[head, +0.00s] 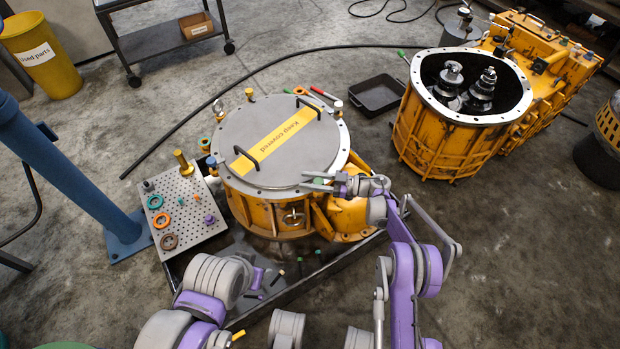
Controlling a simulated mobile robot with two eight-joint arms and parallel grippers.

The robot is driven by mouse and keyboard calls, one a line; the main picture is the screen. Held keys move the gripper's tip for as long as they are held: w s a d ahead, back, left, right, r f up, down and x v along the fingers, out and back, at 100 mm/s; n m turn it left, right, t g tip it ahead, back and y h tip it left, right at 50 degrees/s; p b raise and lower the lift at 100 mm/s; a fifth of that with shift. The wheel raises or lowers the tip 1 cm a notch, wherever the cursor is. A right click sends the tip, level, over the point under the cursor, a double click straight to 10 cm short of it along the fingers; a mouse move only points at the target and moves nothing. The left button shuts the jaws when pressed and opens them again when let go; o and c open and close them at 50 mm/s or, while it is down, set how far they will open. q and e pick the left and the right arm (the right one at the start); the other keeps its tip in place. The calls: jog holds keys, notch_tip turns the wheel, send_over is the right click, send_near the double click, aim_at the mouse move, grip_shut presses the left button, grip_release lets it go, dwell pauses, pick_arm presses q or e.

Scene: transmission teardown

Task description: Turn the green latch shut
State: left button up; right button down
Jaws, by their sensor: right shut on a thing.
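My right gripper (322,181) is at the front right rim of the round grey cover (290,115) on the yellow housing (262,212). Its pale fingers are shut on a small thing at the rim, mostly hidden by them. I cannot make out a green latch clearly; the fingers may cover it. The cover lies flat and has a yellow "Keep covered" strip (277,138) and two black handles. My left arm comes in low on the left; its gripper (263,281) is small and dark near the tray, and its opening is unclear.
A pegboard plate (188,195) with coloured rings stands left of the housing. A black tray (285,300) with small loose parts lies in front. An open yellow housing (425,135) with gears stands at the right. A black bin (378,92) sits behind.

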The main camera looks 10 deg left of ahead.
jog(key=shift+s+n+g, duration=0.25)
jog(key=shift+n+g, duration=0.55)
jog(key=shift+g, duration=0.4)
jog(key=shift+g+h, duration=0.3)
jog(key=shift+c, duration=2.2)
grip_release()
jog(key=shift+d, duration=0.15)
